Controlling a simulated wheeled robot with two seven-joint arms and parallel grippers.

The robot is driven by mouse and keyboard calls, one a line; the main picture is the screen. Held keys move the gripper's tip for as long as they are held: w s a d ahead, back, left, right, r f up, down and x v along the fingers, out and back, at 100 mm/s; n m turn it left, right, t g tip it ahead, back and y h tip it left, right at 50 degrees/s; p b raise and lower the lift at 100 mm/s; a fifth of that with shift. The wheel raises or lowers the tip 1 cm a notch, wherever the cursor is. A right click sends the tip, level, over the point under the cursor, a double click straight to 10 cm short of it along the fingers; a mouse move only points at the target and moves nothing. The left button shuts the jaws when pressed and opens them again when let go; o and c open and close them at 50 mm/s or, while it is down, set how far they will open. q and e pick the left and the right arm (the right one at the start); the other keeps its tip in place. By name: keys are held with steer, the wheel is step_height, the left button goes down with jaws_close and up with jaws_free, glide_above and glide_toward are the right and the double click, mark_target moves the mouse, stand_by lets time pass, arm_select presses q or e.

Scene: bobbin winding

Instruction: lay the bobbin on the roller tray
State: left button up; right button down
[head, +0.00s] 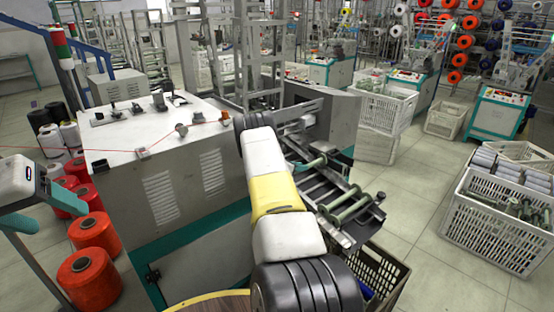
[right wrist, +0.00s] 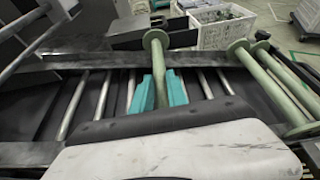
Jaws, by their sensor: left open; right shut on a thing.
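A pale green bobbin (right wrist: 156,60) with a round end flange stands between the two teal fingers of my right gripper (right wrist: 160,90), which is shut on it. It is over the roller tray (right wrist: 38,154); I cannot tell whether it touches the rollers. The dark roller tray (head: 309,187) slopes out from the machine. Another green bobbin (head: 347,206) lies at its outer part. My left gripper (head: 42,212) is open and empty at the left edge.
A grey winding machine (head: 190,185) stands left of my right arm. Red thread cones (head: 95,232) stand on the floor at left. A dark crate (head: 385,268) sits below the tray. A white crate (head: 490,232) holds bobbins at right. The floor between is clear.

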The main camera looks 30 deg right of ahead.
stand_by(0.4)
jaws_free()
steer(key=shift+f, duration=0.1)
stand_by(0.4)
stand_by(0.9)
step_height(320, 180, up, 11)
stand_by(1.5)
stand_by(0.4)
